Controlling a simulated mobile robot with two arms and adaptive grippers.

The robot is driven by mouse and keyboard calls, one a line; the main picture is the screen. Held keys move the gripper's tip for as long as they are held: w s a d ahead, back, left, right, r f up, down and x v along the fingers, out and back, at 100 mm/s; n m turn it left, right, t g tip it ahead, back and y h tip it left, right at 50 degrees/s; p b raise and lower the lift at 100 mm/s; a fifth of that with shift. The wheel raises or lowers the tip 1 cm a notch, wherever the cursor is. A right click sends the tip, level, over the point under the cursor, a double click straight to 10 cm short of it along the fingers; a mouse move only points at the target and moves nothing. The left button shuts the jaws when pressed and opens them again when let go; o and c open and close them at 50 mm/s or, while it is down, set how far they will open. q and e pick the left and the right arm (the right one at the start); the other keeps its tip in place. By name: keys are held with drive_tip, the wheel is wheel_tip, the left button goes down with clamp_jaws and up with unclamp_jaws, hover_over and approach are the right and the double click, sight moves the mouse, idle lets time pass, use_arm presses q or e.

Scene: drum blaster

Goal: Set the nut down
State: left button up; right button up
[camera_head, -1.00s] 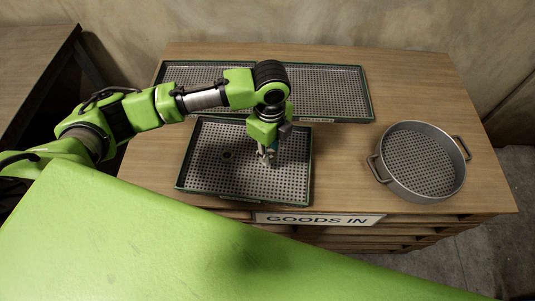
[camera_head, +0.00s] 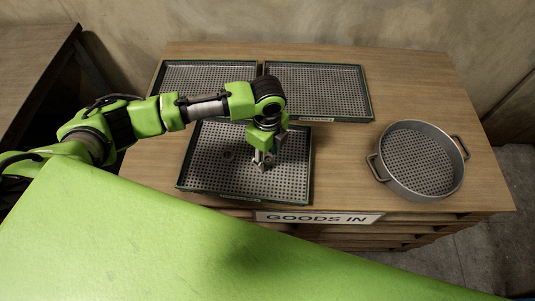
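My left gripper (camera_head: 263,163) points down over the front perforated tray (camera_head: 213,187), right of the tray's middle. Its grey fingers are low, close to the tray floor. The fingers are too small to tell whether they are open or shut, or whether a nut is between them. A small dark round thing (camera_head: 228,155) lies on the tray floor left of the gripper; it may be a nut, but it is too small to be sure. My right gripper is not in view.
Two more perforated trays, back left (camera_head: 195,74) and back right (camera_head: 318,91), stand behind on the wooden bench (camera_head: 415,80) and look empty. A round metal basket (camera_head: 420,163) with two handles stands at the right. A "GOODS IN" sign (camera_head: 318,218) is on the front edge.

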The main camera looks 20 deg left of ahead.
sight(268, 159)
use_arm(q)
wheel_tip(268, 159, up, 12)
drive_tip(key=shift+r+b, duration=0.15)
drive_tip(key=shift+b, duration=0.25)
idle(0.7)
